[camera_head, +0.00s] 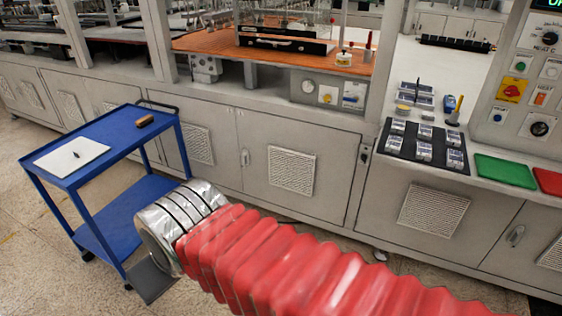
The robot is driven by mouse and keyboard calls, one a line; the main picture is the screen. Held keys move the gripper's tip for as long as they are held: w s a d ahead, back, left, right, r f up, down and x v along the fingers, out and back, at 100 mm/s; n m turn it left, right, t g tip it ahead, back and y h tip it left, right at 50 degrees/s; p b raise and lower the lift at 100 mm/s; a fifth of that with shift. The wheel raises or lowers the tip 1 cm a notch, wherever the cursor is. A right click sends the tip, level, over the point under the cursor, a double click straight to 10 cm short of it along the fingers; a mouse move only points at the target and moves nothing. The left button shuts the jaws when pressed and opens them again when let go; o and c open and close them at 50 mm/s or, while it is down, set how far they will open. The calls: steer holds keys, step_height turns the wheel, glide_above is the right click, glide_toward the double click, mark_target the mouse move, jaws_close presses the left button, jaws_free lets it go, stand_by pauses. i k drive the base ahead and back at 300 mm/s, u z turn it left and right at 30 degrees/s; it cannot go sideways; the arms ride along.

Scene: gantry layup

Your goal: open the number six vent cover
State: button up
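Several pale louvred vent covers sit on the grey cabinet doors below the counter. One vent cover (291,170) is near the middle, another (198,144) is left of it, and a larger one (433,210) is at right. More vent covers show at far left (70,106) and at the right edge (551,255). I can read no number on any of them, so I cannot tell which is number six. My arm, in a red bellows sleeve with a silver end, crosses the lower foreground. A dark plate at its end may be part of my gripper (152,279); its fingers are not clearly visible.
A blue cart (100,139) with a white sheet (72,157) and a brown block (145,121) stands at left, beside my arm's end. The counter holds a black tray (422,148) of small packs, a green tray (505,171) and a red tray (549,181). Floor shows before the cabinets.

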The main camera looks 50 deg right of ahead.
mark_target(293, 171)
steer(key=z, duration=0.15)
steer(key=i, duration=1.75)
steer(key=z, duration=0.45)
steer(key=i, duration=0.75)
steer(key=z, duration=0.8)
steer(key=i, duration=0.55)
steer(key=z, duration=0.85)
steer(key=i, duration=0.6)
steer(key=z, duration=0.4)
